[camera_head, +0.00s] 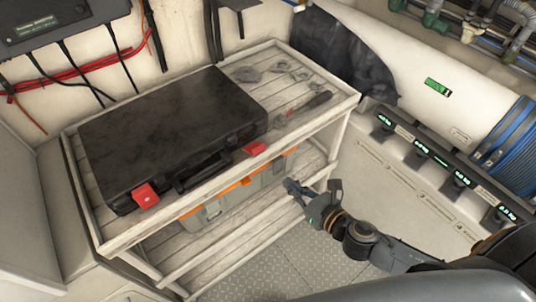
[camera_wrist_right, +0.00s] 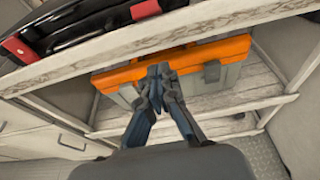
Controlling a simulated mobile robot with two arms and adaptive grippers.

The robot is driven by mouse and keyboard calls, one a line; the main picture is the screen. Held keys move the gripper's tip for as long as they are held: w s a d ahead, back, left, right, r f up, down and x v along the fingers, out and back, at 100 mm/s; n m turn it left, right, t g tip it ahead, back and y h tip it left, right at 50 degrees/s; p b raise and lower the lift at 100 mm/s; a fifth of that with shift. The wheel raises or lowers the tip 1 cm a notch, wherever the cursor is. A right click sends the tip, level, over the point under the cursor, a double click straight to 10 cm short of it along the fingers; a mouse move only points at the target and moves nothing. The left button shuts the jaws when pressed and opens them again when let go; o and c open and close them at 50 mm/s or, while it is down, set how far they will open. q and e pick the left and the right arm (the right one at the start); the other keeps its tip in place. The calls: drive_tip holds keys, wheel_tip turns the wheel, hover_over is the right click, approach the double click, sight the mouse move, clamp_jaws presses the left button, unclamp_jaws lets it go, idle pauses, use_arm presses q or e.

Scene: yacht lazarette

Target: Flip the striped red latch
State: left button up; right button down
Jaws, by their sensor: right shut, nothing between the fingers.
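A black hard case (camera_head: 175,125) lies shut on the top shelf. It has two red latches on its front edge: a left latch (camera_head: 145,195) with a small pale mark, and a right latch (camera_head: 254,148). I cannot make out stripes on either. In the right wrist view the red latches show at the top left (camera_wrist_right: 20,48) and top middle (camera_wrist_right: 145,9). My right gripper (camera_head: 292,186) is shut and empty, in front of the shelf and lower than the case. It touches neither latch. My left gripper is not in view.
A grey case with an orange rim (camera_head: 240,188) sits on the lower shelf; it lies just beyond my fingers in the wrist view (camera_wrist_right: 205,55). The white top shelf (camera_head: 330,85) holds loose tools at right. A panel with displays (camera_head: 420,150) stands right. Patterned floor is open below.

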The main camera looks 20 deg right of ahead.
sight(262, 154)
drive_tip(key=p+x, duration=0.1)
drive_tip(key=x, duration=0.7)
drive_tip(key=shift+r+p, duration=0.15)
drive_tip(key=shift+p, duration=0.15)
drive_tip(key=shift+w+a+r+p, duration=0.1)
drive_tip(key=shift+w+r+p, duration=0.2)
drive_tip(key=shift+r+p, duration=0.25)
drive_tip(key=shift+w+a+r+p, duration=0.1)
drive_tip(key=shift+w+r+p, duration=0.2)
drive_tip(key=shift+r+p, duration=0.25)
drive_tip(key=shift+w+r+p, duration=0.25)
drive_tip(key=shift+r+p, duration=0.05)
drive_tip(key=shift+r, duration=0.15)
drive_tip(key=shift+w+a, duration=0.15)
